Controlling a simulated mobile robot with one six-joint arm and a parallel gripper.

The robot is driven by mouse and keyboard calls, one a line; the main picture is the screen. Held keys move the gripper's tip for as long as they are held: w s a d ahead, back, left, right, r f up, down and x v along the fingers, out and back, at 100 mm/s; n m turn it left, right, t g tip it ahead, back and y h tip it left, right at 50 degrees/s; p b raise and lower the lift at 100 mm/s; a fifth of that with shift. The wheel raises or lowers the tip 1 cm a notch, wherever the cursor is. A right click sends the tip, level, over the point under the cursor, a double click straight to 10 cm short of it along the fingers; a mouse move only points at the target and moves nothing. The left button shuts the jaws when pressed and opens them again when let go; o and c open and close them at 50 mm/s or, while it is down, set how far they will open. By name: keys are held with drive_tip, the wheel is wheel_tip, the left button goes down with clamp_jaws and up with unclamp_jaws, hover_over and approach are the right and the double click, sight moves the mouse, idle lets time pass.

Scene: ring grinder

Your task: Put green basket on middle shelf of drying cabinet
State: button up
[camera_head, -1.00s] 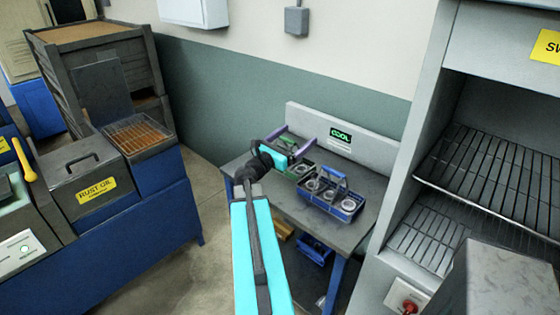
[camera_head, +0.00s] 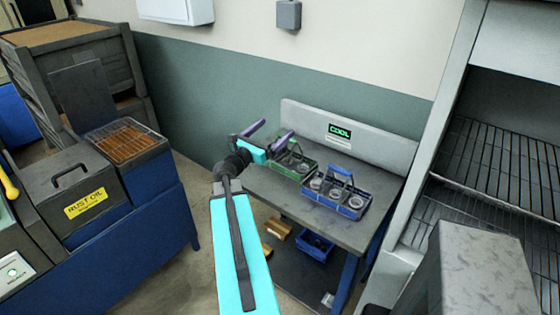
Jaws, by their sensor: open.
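The green basket (camera_head: 306,170) sits on the grey bench (camera_head: 352,232), with its handle up and ring-like parts inside. My gripper (camera_head: 268,133) is open, with its two purple fingers spread, at the upper left of the green basket. Its right finger overlaps the basket's handle area in the picture; I cannot tell whether they touch. Nothing shows between the fingers. The drying cabinet (camera_head: 444,95) stands at the right, open in front, with wire shelves (camera_head: 474,160) inside. The grey block in front hides its lower part.
A blue basket (camera_head: 350,208) with rings stands right beside the green one. A "COOL" display panel (camera_head: 340,131) backs the bench. The rust oil tank (camera_head: 76,195) is at the left. Bare floor shows between tank and bench.

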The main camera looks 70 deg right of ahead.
wheel_tip(320, 180, down, 10)
drive_tip(key=b, duration=1)
drive_tip(key=shift+w, duration=0.2)
drive_tip(key=p+x, duration=0.1)
drive_tip(key=x, duration=0.7)
drive_tip(key=shift+d+p, duration=0.3)
drive_tip(key=shift+p, duration=0.1)
drive_tip(key=shift+s+d, duration=0.1)
drive_tip(key=shift+p+x, duration=1.05)
drive_tip(key=shift+x, duration=1.45)
drive_tip(key=shift+f, duration=0.15)
